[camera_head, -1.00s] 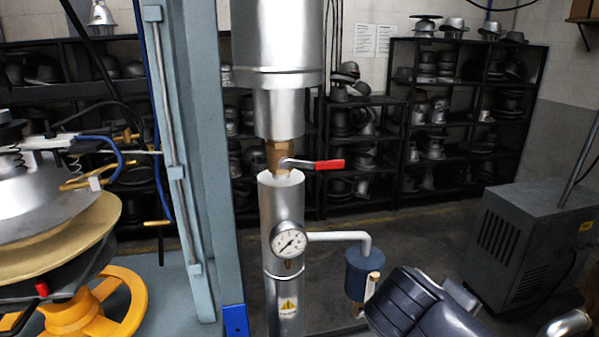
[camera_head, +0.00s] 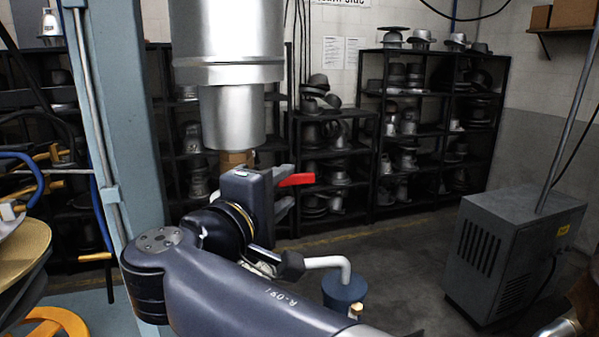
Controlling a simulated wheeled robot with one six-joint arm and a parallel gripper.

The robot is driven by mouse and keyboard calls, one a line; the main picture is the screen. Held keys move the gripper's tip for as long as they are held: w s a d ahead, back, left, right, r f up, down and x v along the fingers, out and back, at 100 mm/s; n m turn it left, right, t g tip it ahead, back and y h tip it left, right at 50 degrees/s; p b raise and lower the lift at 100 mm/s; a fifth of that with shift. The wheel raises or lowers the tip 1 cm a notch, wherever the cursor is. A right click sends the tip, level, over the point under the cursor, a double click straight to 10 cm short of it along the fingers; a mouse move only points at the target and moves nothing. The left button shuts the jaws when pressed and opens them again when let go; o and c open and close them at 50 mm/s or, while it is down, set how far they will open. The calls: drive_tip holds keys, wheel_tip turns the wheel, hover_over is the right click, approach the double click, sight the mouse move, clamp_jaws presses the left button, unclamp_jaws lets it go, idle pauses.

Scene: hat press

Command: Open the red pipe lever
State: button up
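The red lever (camera_head: 297,180) points to the right at the pipe valve, near the middle of the head view. Its left end is hidden by my gripper (camera_head: 284,190). My gripper's two dark fingers are apart, one above the other, with a gap between them. The lever shows at the gap, close to the upper finger; I cannot tell whether they touch. Only a bit of the brass valve (camera_head: 236,158) shows, under the silver pipe (camera_head: 229,115). My arm hides the lower pipe and the pressure gauge.
A white bent side pipe (camera_head: 330,262) leads to a blue cup-like part (camera_head: 344,290) right of my arm. A blue-grey column (camera_head: 122,110) stands to the left. A grey cabinet (camera_head: 515,255) stands at the right. Black shelves (camera_head: 378,150) with hats line the back. The floor between is clear.

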sight(294, 181)
drive_tip(key=p+x, duration=0.1)
drive_tip(key=x, duration=0.5)
drive_tip(key=shift+w+d, duration=0.2)
drive_tip(key=shift+w, duration=0.15)
clamp_jaws()
idle(0.3)
